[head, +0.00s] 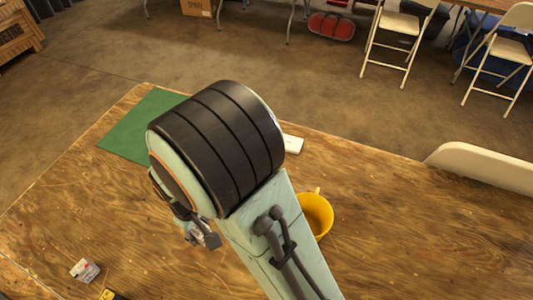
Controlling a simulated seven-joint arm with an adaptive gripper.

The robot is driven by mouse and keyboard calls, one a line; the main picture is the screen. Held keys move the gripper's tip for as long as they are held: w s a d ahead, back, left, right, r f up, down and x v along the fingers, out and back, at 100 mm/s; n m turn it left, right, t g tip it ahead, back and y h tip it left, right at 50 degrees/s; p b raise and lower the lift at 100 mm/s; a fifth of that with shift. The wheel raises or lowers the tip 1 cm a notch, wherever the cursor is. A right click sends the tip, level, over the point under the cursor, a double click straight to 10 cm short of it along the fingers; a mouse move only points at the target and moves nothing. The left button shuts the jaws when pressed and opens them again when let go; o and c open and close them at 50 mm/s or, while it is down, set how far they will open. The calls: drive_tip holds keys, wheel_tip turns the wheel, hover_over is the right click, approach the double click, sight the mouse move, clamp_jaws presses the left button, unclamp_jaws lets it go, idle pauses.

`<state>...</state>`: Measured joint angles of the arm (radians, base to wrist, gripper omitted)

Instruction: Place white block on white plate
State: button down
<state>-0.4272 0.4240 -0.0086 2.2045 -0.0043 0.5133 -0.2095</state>
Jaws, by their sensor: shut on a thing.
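My gripper (205,236) shows only in part, below and left of the large black-banded joint of my arm. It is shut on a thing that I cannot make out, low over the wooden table. A small white flat thing (293,143) with straight edges lies on the table just right of that joint, partly hidden by it. I cannot tell whether it is the white block or part of the white plate. No whole white plate shows; my arm hides the middle of the table.
A yellow mug (318,213) stands close to my arm's right side. A green mat (140,124) lies at the table's back left. A small white-and-red box (85,270) and a black-and-yellow thing (111,295) lie front left. The table's right side is mostly clear.

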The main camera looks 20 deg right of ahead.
drive_tip(key=shift+r+m, duration=0.2)
drive_tip(key=shift+m, duration=0.3)
drive_tip(key=w+d+r+m, duration=0.4)
drive_tip(key=w+d+m, duration=0.5)
drive_tip(key=d, duration=0.1)
drive_tip(key=d+m, duration=0.6)
drive_tip(key=d, duration=1.3)
drive_tip(key=w+d+f, duration=0.1)
drive_tip(key=w+f, duration=0.1)
drive_tip(key=w, duration=0.2)
drive_tip(key=w+d+f, duration=0.2)
drive_tip(key=w+f, duration=0.1)
drive_tip(key=w, duration=0.1)
drive_tip(key=w+d+f, duration=0.2)
drive_tip(key=w+f, duration=0.1)
drive_tip(key=shift+w, duration=0.4)
drive_tip(key=shift+w+d+f, duration=0.3)
drive_tip(key=shift+w+f, duration=0.4)
drive_tip(key=shift+f, duration=1.55)
